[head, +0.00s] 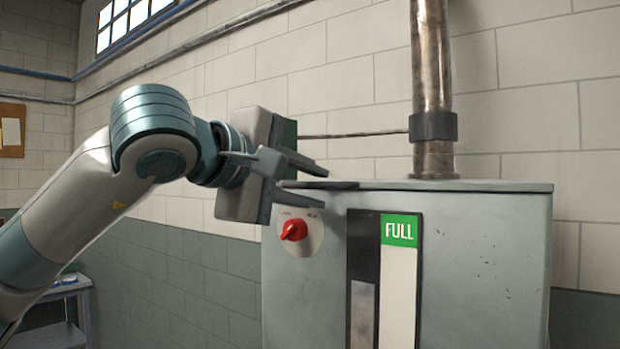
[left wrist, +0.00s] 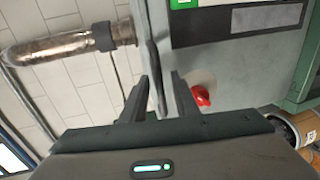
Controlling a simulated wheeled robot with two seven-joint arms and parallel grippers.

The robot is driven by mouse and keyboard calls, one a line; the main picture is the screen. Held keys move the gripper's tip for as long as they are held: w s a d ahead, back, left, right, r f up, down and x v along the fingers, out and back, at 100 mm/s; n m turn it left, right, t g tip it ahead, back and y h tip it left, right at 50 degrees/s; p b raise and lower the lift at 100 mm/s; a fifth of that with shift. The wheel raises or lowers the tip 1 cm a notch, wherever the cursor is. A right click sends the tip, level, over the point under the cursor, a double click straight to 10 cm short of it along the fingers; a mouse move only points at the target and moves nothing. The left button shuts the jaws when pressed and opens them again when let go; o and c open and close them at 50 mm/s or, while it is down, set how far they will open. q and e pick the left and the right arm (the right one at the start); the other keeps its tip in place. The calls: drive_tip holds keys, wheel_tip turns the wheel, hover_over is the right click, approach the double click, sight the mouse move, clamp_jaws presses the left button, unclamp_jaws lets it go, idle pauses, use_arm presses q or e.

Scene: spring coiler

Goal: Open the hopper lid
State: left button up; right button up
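The hopper is a grey-green metal cabinet whose flat lid (head: 450,186) lies level on top, shut. A dark flat bar (head: 322,185) sits at the lid's left end; the bar also shows in the left wrist view (left wrist: 155,75). My left gripper (head: 322,192) is at this end, one finger above the bar and one below. In the left wrist view the two fingers (left wrist: 160,80) stand open on either side of the bar, with gaps visible. Whether either finger touches it is hard to tell. My right gripper is in neither view.
A red knob (head: 294,229) is on the cabinet front just below the lower finger. A copper-coloured pipe (head: 432,80) rises behind the lid. Brick wall stands behind.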

use_arm(q)
clamp_jaws()
drive_tip(key=shift+f, duration=0.1)
drive_tip(key=shift+r, duration=0.35)
drive_tip(key=shift+r, duration=0.1)
